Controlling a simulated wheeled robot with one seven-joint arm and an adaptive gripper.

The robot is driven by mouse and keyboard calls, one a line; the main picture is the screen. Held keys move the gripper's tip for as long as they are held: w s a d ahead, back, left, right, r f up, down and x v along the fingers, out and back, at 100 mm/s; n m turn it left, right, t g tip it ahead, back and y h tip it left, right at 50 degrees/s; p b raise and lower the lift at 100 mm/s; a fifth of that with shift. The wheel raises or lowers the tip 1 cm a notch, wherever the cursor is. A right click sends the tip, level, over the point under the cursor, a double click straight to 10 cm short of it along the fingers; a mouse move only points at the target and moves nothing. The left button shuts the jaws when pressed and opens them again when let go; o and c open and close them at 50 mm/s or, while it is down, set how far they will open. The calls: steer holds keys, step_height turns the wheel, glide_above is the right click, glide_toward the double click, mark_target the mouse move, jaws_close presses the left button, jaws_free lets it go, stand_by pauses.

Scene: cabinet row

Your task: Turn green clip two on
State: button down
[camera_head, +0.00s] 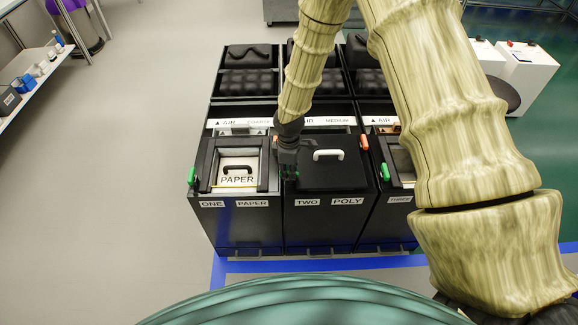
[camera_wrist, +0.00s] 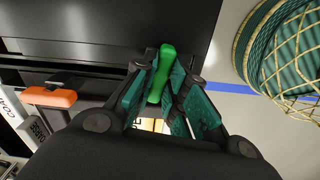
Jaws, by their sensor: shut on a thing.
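Green clip two (camera_wrist: 161,74) is a small green lever between my gripper's (camera_wrist: 160,95) teal finger pads in the wrist view. The fingers are shut on it. In the head view my gripper (camera_head: 288,168) is at the left front edge of the cabinet labelled TWO POLY (camera_head: 330,222). There only a bit of green (camera_head: 291,175) shows at the fingertips, and the gripper hides the rest of the clip. I cannot tell whether the clip is on or off.
Green clips stand on cabinet one (camera_head: 191,176) and cabinet three (camera_head: 385,172). Orange clips show behind, one at the right of cabinet two (camera_head: 364,142) and one in the wrist view (camera_wrist: 48,97). A white handle (camera_head: 328,155) tops lid two. Open floor (camera_head: 130,200) lies left.

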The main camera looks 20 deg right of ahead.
steer(key=shift+r+n+p, duration=0.1)
steer(key=shift+n+p, duration=0.4)
steer(key=shift+n, duration=0.4)
steer(key=c, duration=1.4)
jaws_free()
steer(key=shift+c, duration=0.2)
step_height(320, 180, up, 12)
